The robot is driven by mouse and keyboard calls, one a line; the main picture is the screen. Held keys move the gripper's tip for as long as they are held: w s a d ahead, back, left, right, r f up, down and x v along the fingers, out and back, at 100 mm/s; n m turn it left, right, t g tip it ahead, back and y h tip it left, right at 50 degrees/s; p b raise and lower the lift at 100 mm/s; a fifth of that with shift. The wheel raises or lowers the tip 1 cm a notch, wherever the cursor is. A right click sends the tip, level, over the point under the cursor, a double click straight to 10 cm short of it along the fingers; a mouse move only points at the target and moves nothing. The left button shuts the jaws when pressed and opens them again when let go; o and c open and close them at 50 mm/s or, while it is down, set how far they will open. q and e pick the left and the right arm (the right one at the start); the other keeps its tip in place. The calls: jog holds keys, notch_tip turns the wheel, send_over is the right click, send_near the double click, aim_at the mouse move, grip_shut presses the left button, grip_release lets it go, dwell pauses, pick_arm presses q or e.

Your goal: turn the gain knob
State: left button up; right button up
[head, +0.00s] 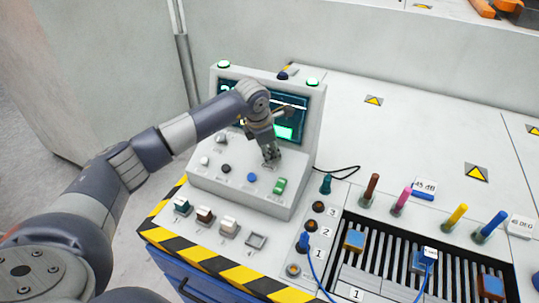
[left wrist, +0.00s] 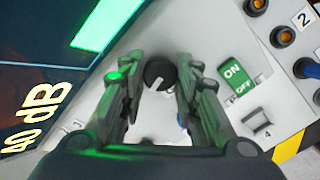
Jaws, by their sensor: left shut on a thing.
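The gain knob (left wrist: 158,72) is a round black knob with a white pointer line, on the sloped panel of the grey console (head: 240,193). In the left wrist view it sits between the two fingers of my left gripper (left wrist: 159,66), and the line points down and slightly left. My left gripper (head: 270,160) is shut on the knob and hides it in the head view. The console screen (head: 291,107) is partly covered by my arm; in the left wrist view the screen (left wrist: 45,60) reads 40 dB. My right gripper is not in view.
A green ON/OFF switch (head: 280,186) and a blue button (head: 251,177) sit near the gripper. Another knob (head: 221,138) is at left. Blue cables and colored plugs, such as a yellow one (head: 456,215), stand to the right. Striped edging (head: 205,259) borders the front.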

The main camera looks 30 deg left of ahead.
pick_arm(q)
jog(key=m+b, duration=0.2)
jog(key=m, duration=0.2)
jog(key=shift+d+f+m, duration=0.1)
jog(key=shift+m, duration=0.2)
jog(key=m+b, duration=0.2)
jog(key=m, duration=0.1)
jog(key=shift+m+y, duration=0.3)
jog(key=shift+y, duration=0.1)
jog(key=m+b, duration=0.1)
jog(key=m, duration=0.3)
jog(key=shift+d+b, duration=0.1)
jog(key=shift+b, duration=0.2)
jog(key=shift+s+m+y+b, duration=0.1)
jog(key=shift+m+y+b, duration=0.25)
jog(key=shift+m, duration=1.75)
jog(key=o, duration=1.1)
jog(key=shift+c, duration=0.2)
